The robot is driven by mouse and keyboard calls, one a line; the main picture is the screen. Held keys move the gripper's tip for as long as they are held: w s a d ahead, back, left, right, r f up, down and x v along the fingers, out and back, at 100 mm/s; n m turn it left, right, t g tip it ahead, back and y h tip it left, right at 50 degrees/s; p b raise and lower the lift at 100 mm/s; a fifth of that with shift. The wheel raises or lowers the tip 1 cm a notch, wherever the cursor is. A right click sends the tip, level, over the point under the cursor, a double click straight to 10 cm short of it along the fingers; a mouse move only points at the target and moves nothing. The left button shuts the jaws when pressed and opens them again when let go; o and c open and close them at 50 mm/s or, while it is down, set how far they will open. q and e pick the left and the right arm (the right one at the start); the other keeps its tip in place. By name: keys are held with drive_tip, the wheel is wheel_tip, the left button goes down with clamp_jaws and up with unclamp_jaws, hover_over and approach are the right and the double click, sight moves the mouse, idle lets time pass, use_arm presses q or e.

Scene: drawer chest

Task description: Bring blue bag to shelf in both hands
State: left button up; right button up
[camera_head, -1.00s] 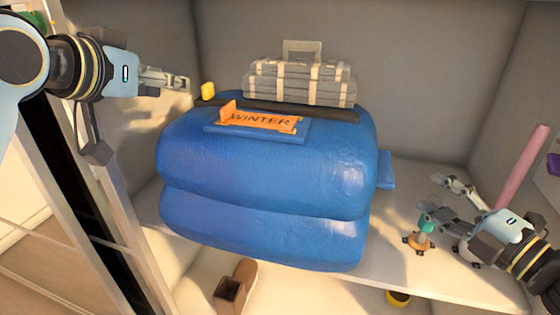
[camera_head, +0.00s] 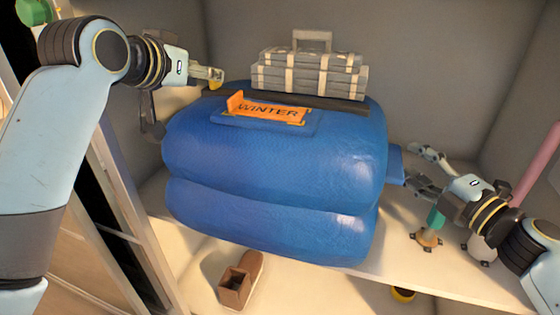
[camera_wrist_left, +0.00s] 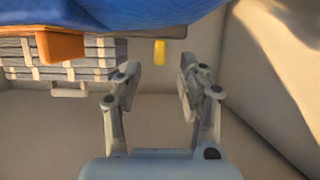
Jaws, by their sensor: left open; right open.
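The big blue bag (camera_head: 270,170) looks like two stacked puffy layers, with an orange "WINTER" tag (camera_head: 270,112) on top. It is at the shelf (camera_head: 440,275); whether it rests fully on the board I cannot tell. My left gripper (camera_head: 212,76) is open at the bag's far left corner, its tips partly hard to make out. In the left wrist view its fingers (camera_wrist_left: 158,80) are apart and empty, with a yellow tab (camera_wrist_left: 160,52) just beyond. My right gripper (camera_head: 412,168) is open beside the blue tab (camera_head: 396,164) on the bag's right side.
A grey strapped case (camera_head: 310,75) stands behind the bag. A green-topped stand (camera_head: 430,230) is under my right gripper, and a pink pole (camera_head: 535,165) leans at the right. A brown shoe-like item (camera_head: 242,278) lies below the bag. Walls close in the back and right.

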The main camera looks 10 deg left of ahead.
use_arm(q)
drive_tip(key=shift+x, duration=1.65)
use_arm(e)
drive_tip(key=x, duration=0.3)
drive_tip(key=shift+w+a, duration=0.1)
use_arm(q)
clamp_jaws()
use_arm(e)
clamp_jaws()
